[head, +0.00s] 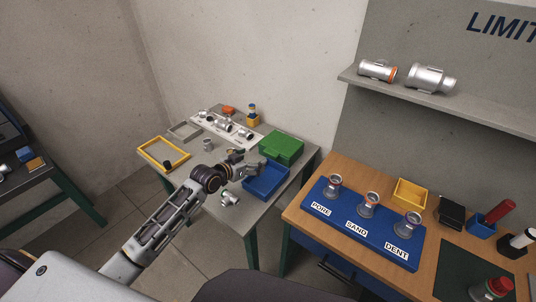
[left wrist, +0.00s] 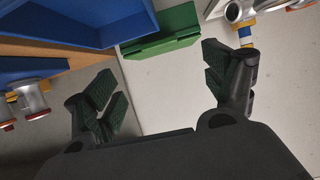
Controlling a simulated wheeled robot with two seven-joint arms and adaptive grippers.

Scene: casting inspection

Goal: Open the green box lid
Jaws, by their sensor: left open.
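The green box (head: 281,146) stands at the right back of the grey table, and its lid looks closed in the head view. Part of the green box (left wrist: 160,38) also shows at the top of the left wrist view. My left gripper (head: 246,166) is above the table, just left of the green box and near the blue bin. In the left wrist view my left gripper (left wrist: 163,84) has its fingers wide apart with nothing between them, and the green box lies beyond the fingertips. My right gripper is out of view.
A blue bin (head: 265,187) sits directly in front of the green box. A yellow tray (head: 164,154), several metal castings and a small yellow holder (head: 253,120) are on the same table. To the right, a wooden table bears a blue labelled board (head: 392,239) with castings.

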